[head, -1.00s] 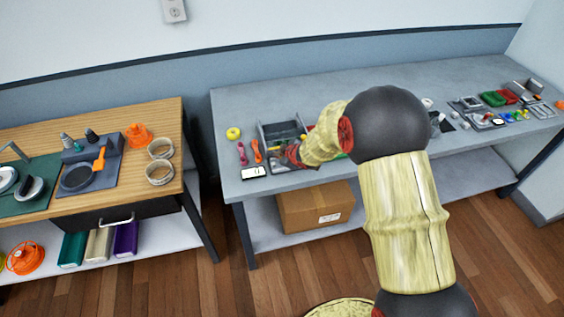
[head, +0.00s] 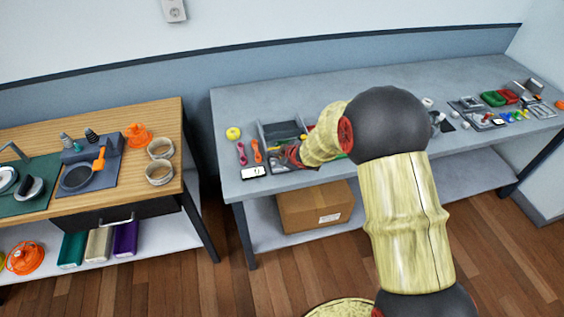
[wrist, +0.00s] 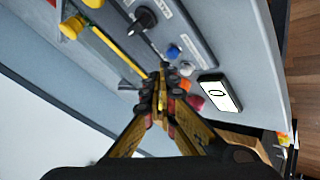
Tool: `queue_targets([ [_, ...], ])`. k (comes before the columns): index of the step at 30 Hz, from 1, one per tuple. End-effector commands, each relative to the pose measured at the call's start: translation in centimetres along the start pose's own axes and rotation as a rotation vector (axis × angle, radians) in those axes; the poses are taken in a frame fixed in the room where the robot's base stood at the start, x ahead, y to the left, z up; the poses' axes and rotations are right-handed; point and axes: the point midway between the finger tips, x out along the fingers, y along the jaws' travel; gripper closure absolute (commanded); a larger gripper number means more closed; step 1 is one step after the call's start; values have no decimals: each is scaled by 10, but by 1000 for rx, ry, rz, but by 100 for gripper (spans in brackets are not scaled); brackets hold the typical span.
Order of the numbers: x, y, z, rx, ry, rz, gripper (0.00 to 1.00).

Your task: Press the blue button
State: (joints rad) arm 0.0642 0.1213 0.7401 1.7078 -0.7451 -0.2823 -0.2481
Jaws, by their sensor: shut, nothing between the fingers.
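The blue button (wrist: 173,52) shows in the wrist view as a small round blue cap on a grey panel (wrist: 192,38). My gripper (wrist: 163,70) is shut and empty. Its fingertips appear just below the blue button in the wrist view; I cannot tell whether they touch it. A pale round knob or button (wrist: 187,68) sits close to the right of the fingertips. In the head view my arm hides most of the area around the gripper, and the blue button cannot be made out there.
A black device with a white screen (wrist: 221,93) lies right of the fingers in the wrist view. A black knob (wrist: 143,18) stands on the panel. In the head view a grey tray (head: 283,133) stands beside the gripper.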

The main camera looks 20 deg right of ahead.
Motion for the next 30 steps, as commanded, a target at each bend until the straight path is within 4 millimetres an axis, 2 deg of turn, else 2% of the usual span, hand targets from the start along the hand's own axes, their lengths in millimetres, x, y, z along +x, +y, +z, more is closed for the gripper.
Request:
queue_targets([
  [30,8,-6,6,0,0,0,100],
])
